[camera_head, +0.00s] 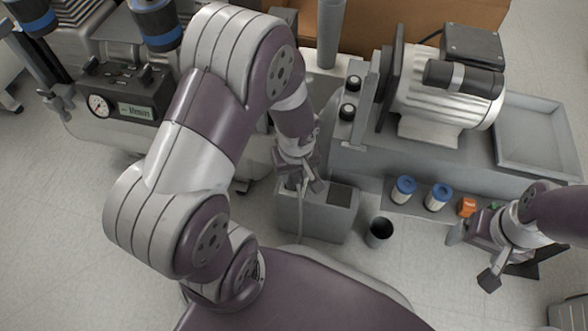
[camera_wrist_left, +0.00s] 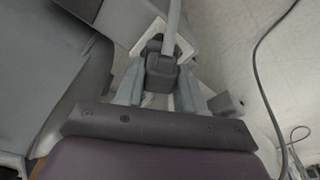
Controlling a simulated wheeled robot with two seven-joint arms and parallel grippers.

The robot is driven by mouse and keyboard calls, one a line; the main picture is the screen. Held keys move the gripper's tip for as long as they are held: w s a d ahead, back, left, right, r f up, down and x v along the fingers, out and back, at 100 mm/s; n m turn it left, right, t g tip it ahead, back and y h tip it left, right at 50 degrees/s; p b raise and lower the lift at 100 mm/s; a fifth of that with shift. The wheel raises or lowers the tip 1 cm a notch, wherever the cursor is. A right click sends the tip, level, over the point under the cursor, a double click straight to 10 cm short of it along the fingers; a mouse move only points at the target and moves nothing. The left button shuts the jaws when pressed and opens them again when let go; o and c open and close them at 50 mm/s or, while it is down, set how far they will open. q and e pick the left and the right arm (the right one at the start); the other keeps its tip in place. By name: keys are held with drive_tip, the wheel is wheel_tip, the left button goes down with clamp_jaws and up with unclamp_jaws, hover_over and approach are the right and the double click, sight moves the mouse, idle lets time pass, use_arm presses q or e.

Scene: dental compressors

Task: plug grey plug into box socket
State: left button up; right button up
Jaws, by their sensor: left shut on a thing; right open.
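My left gripper (camera_head: 304,184) is over the left part of the top of a grey box (camera_head: 330,222) in the head view. In the left wrist view its two fingers (camera_wrist_left: 161,92) are shut on a dark grey plug (camera_wrist_left: 162,72), with a thick grey cable running up from it. In the head view the cable (camera_head: 300,213) hangs down the front of the box, and the plug is mostly hidden by the gripper. I cannot tell whether the plug is in a socket. My right gripper (camera_head: 473,257) is open and empty at the right.
A dark cup (camera_head: 379,232) stands on the floor right of the box. Blue-capped filters (camera_head: 403,190) and an orange part (camera_head: 467,207) sit on a low ledge near my right gripper. A motor unit (camera_head: 440,90) stands behind, and a gauge panel (camera_head: 118,100) is at the left.

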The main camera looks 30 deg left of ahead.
use_arm(q)
drive_tip(key=shift+f, duration=0.2)
drive_tip(key=o, duration=1.6)
drive_tip(key=shift+r, duration=0.1)
wheel_tip(320, 180, up, 7)
drive_tip(key=p, duration=0.6)
